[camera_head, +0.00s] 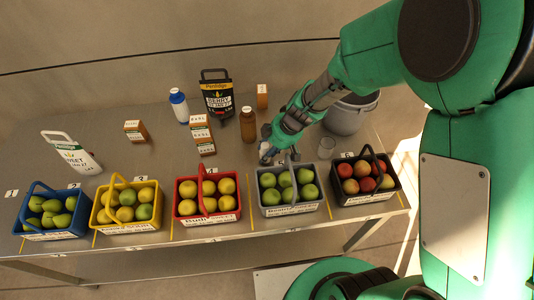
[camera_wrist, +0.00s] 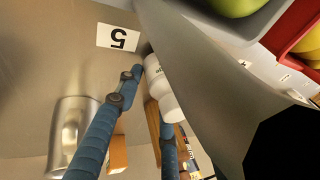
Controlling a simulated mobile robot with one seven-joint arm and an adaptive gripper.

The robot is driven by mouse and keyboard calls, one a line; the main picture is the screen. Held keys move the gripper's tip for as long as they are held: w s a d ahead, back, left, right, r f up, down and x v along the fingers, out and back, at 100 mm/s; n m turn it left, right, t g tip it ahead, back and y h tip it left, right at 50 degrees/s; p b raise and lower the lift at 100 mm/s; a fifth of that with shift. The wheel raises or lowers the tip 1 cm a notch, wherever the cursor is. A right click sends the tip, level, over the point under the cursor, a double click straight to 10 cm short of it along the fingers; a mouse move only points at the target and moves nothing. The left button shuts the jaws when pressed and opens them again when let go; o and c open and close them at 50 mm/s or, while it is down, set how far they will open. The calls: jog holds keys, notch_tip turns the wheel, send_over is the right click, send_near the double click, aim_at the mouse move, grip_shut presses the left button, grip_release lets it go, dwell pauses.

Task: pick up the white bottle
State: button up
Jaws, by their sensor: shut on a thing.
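The white bottle (camera_wrist: 160,84) is small and lies between the blue-padded fingers of my gripper (camera_wrist: 147,98) in the wrist view. My gripper is shut on it. In the head view my gripper (camera_head: 267,152) is low behind the grey basket of green apples, and only a small pale bit of the bottle shows there. The fingers and a grey basket wall hide part of the bottle in the wrist view. I cannot tell whether it touches the table.
The grey basket (camera_head: 291,211) is close in front of my gripper. Red (camera_head: 187,214), yellow, blue and black fruit baskets line the table's front edge. A glass (camera_head: 326,148) and grey bucket (camera_head: 346,122) stand right; a brown bottle (camera_head: 248,124), boxes and blue-white bottle (camera_head: 179,106) stand left.

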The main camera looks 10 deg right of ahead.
jog(key=shift+d, duration=0.55)
jog(key=d, duration=0.3)
jog(key=shift+d, duration=0.1)
notch_tip(320, 180, up, 14)
jog(key=p, duration=0.2)
